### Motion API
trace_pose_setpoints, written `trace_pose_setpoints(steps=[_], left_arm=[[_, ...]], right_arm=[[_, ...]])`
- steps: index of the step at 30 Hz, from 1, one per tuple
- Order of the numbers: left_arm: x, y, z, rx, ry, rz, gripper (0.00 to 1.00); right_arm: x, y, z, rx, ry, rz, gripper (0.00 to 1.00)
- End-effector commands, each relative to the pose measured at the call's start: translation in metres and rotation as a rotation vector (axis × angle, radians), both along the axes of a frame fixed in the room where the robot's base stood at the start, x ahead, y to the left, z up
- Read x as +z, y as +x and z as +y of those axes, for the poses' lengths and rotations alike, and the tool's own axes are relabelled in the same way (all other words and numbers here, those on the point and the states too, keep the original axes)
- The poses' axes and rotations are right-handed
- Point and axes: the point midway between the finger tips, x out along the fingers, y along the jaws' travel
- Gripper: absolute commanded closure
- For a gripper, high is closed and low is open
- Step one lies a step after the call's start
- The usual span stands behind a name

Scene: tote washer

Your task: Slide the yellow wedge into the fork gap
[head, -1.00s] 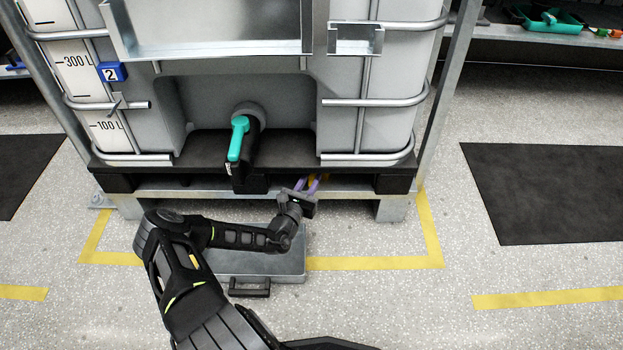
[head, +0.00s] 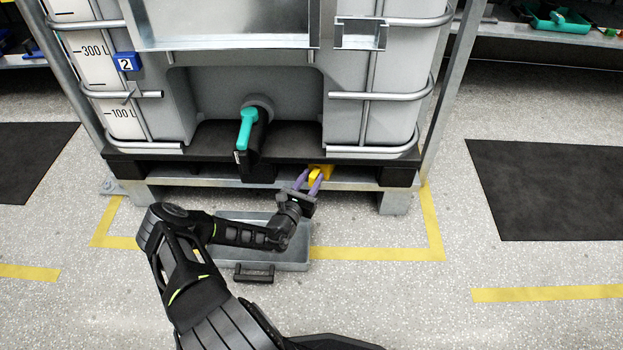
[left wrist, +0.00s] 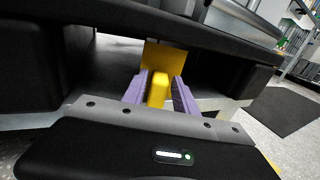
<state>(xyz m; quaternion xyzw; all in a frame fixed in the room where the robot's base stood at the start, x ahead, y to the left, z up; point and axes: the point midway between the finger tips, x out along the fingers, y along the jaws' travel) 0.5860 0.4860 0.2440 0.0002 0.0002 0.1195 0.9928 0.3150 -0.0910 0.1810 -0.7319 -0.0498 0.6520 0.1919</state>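The yellow wedge (head: 321,170) is at the mouth of the fork gap (head: 350,175), under the front edge of the black pallet (head: 300,146). My left gripper (head: 308,183) has purple fingers and points into the gap. In the left wrist view its fingers (left wrist: 158,92) lie on both sides of the wedge's narrow yellow part and appear to touch it. A broader yellow face (left wrist: 160,56) stands beyond them, close under the pallet deck. How deep the wedge sits is hard to tell. My right gripper is not in view.
A grey tank with a teal valve handle (head: 246,128) stands on the pallet. The handle sits left of the gap. A steel beam (head: 235,183) runs below the pallet. A grey metal tray (head: 296,266) with a black handle lies on the floor under my left arm.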

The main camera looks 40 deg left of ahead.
Motion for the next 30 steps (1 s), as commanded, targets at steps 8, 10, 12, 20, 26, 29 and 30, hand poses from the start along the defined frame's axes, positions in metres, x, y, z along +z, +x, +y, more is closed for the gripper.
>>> trace_pose_setpoints(steps=[8, 10, 12, 20, 26, 29, 30], left_arm=[[0.0, 0.0, 0.0, 0.0, 0.0, 0.0, 0.51], [0.0, 0.0, 0.0, 0.0, 0.0, 0.0, 0.51], [0.0, 0.0, 0.0, 0.0, 0.0, 0.0, 0.51], [0.003, -0.019, -0.004, 0.0, 0.0, 0.002, 0.51], [0.004, -0.051, -0.012, 0.001, -0.002, 0.001, 0.51], [0.003, -0.064, -0.015, 0.001, -0.001, 0.001, 0.51], [0.002, -0.068, -0.017, 0.001, -0.001, 0.002, 0.51]], right_arm=[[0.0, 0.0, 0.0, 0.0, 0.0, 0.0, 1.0], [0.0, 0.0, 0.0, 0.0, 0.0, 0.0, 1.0], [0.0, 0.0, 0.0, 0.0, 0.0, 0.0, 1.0], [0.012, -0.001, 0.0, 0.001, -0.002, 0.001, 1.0], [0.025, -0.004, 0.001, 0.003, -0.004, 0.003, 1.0], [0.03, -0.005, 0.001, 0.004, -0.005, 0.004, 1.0], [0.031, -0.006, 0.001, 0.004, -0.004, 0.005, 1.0]])
